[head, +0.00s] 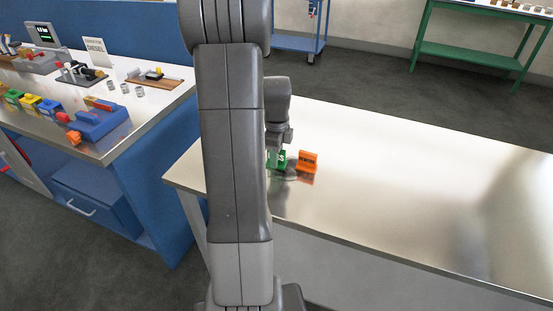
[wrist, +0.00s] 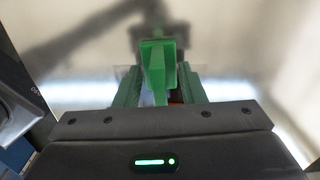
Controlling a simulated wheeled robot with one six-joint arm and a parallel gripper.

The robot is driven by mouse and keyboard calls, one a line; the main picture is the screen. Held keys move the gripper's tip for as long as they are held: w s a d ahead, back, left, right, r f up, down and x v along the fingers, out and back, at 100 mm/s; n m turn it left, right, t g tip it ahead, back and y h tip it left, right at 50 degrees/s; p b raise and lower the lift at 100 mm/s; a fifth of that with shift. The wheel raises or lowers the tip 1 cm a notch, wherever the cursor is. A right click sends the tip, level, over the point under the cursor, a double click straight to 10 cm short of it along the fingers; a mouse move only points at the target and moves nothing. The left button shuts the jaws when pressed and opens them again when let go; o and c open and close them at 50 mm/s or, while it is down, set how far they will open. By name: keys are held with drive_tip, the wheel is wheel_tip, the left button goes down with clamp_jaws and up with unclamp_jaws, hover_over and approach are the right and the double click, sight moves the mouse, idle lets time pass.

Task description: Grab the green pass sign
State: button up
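The green pass sign (wrist: 158,62) shows in the wrist view between the two green fingers of my gripper (wrist: 158,84). The fingers stand apart on either side of it, with gaps beside its narrower lower part, so my gripper looks open around it. In the head view the green sign (head: 281,160) stands on the metal table (head: 400,190), partly hidden behind my arm. My gripper is just above and beside it there, its fingertips mostly hidden.
An orange sign (head: 307,161) stands close to the right of the green one. A blue workbench (head: 150,95) with several coloured parts is at the left. The table's right side is clear. A green table (head: 470,55) stands at the back.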

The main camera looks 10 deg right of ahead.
clamp_jaws()
